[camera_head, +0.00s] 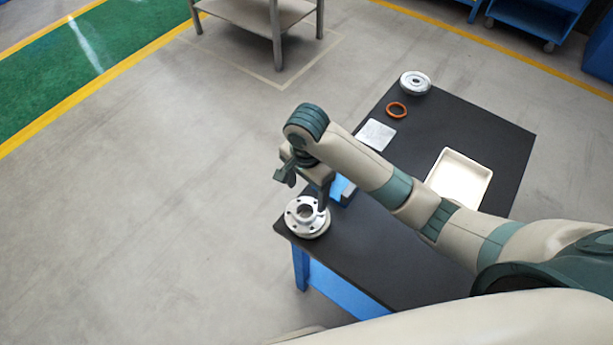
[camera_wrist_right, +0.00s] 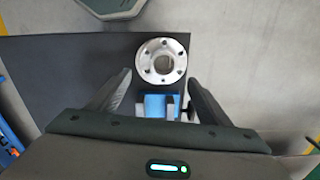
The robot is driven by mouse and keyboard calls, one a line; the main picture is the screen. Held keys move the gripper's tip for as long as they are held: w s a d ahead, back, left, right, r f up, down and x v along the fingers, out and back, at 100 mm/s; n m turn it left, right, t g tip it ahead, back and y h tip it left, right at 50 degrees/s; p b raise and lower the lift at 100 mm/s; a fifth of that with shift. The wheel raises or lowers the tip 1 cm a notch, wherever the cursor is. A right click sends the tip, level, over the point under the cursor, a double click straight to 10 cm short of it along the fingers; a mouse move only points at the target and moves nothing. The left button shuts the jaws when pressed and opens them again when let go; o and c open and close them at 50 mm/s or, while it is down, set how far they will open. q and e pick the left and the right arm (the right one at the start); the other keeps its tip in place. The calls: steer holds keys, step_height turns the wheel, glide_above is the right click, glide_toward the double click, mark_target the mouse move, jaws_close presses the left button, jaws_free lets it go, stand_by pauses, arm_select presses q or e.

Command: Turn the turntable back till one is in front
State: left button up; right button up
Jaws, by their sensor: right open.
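A silver flanged shell (camera_head: 304,213) with a ring of bolt holes and a round central hub stands at the table's near left corner. It also shows in the right wrist view (camera_wrist_right: 150,72), seen from above. A wider round metal disc (camera_head: 312,235) shows under it; I cannot tell whether this is the turntable or part of the shell. No number or mark for "one" is readable. My right gripper (camera_head: 305,191) is open and empty, just behind and above the shell. In the right wrist view its fingers (camera_wrist_right: 160,84) are spread, with the shell beyond their tips. My left gripper is not in view.
A blue and grey block (camera_head: 342,189) stands close behind the shell. The dark table (camera_head: 505,135) also holds a pale square plate (camera_head: 376,135), an orange ring (camera_head: 397,110), a silver round part (camera_head: 415,83) and a cream tray (camera_head: 462,178). My right arm spans the table.

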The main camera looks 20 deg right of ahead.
steer(key=shift+r, duration=2.85)
